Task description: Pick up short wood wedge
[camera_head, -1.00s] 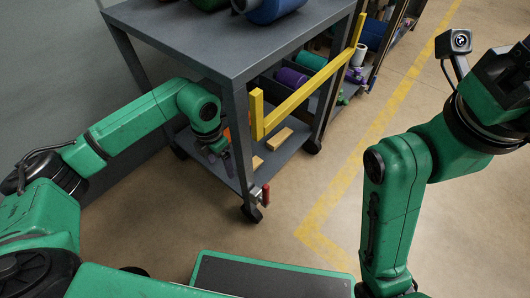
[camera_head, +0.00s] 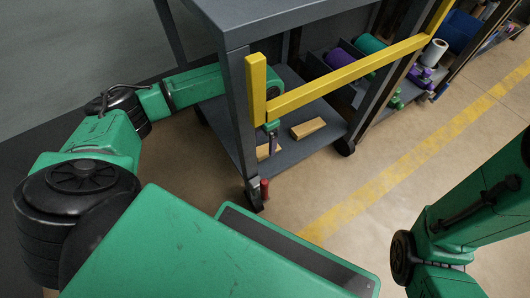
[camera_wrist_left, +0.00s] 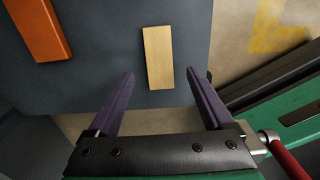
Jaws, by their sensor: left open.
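Two pale wood pieces lie on the cart's lower shelf in the head view. One wood piece (camera_head: 308,128) lies in the open, and another (camera_head: 264,152) is partly hidden behind the cart's front post. The left wrist view shows one pale wood block (camera_wrist_left: 158,50) flat on the grey shelf; I cannot tell which piece it is. My left gripper (camera_wrist_left: 161,78) is open and empty, its purple fingers either side of that block's near end in the picture. In the head view the left gripper (camera_head: 272,143) is mostly hidden. My right gripper is out of view.
A yellow bar (camera_head: 340,78) crosses the cart's side above the shelf. An orange block (camera_wrist_left: 38,28) lies left of the wood block.

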